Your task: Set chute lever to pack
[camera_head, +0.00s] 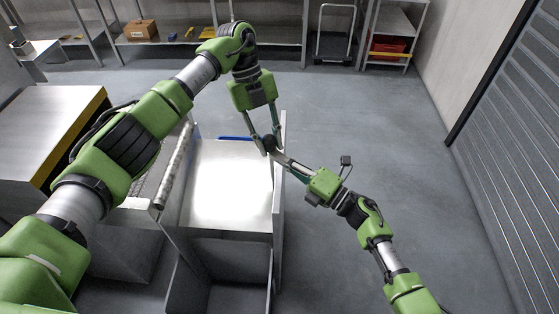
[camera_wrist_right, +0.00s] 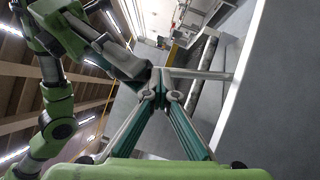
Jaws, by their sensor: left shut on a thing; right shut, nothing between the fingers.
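The chute (camera_head: 232,190) is a bright metal panel with side walls, left of centre in the head view. A dark round knob (camera_head: 269,144), seemingly the lever's end, shows by its right wall. My left gripper (camera_head: 265,138) reaches down from above and is shut on the lever at this knob. My right gripper (camera_head: 277,157) comes from the lower right, shut and empty, its tips close beside the left fingertips; whether they touch is unclear. In the right wrist view its teal fingers (camera_wrist_right: 160,88) meet, and a grey bar (camera_wrist_right: 205,75), likely the lever, runs to the right. The lever's markings are not visible.
A grey bin (camera_head: 228,285) stands below the chute. A metal table with a yellow edge (camera_head: 62,125) is at the left. Shelves with a cardboard box (camera_head: 140,30) and a red crate (camera_head: 388,47) line the back. The floor on the right is clear.

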